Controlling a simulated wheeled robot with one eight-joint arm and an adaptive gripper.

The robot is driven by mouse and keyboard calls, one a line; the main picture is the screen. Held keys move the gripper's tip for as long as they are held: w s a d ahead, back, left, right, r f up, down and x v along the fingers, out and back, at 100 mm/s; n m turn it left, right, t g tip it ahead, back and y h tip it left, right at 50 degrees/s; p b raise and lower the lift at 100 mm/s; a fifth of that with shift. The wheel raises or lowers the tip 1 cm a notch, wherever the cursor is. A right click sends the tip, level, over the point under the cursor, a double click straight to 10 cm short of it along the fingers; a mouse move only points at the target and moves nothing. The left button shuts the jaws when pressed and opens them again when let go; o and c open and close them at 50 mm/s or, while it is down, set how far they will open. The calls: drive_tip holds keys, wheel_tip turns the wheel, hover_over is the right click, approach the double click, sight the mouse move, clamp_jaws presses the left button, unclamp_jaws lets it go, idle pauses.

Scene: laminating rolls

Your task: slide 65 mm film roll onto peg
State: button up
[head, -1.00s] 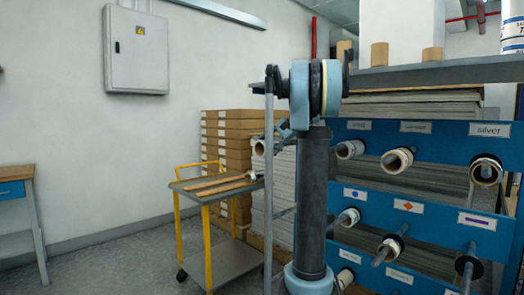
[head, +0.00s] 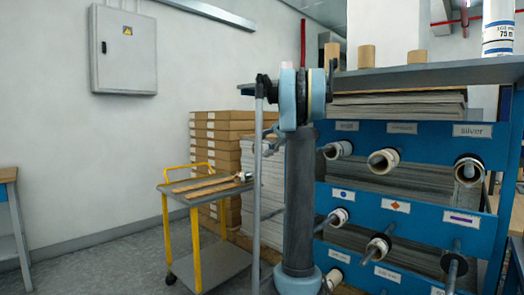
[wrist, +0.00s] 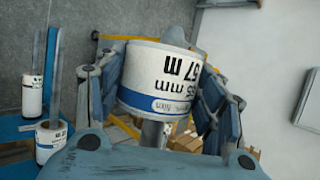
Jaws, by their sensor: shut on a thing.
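In the wrist view a white film roll (wrist: 160,72) with a blue band and an upside-down printed label is held between the two fingers of my gripper (wrist: 165,95). The label shows figures in mm and m. A grey rod-like shape shows above the roll and a pale one below it. In the head view my arm hides the held roll and most of my gripper. The blue rack stands at right with rows of pegs. A bare peg with a black disc (head: 455,264) is under the purple-line label (head: 461,219). Other pegs carry rolls, such as the one under "silver" (head: 469,170).
A yellow cart (head: 196,236) with strips on top stands left of my arm, with stacked boxes (head: 215,135) behind. A grey shelf (head: 430,73) overhangs the rack and carries rolls. The wrist view shows two pegged rolls (wrist: 52,138) at left. Floor at left is clear.

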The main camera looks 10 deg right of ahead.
drive_tip(key=o, duration=1.2)
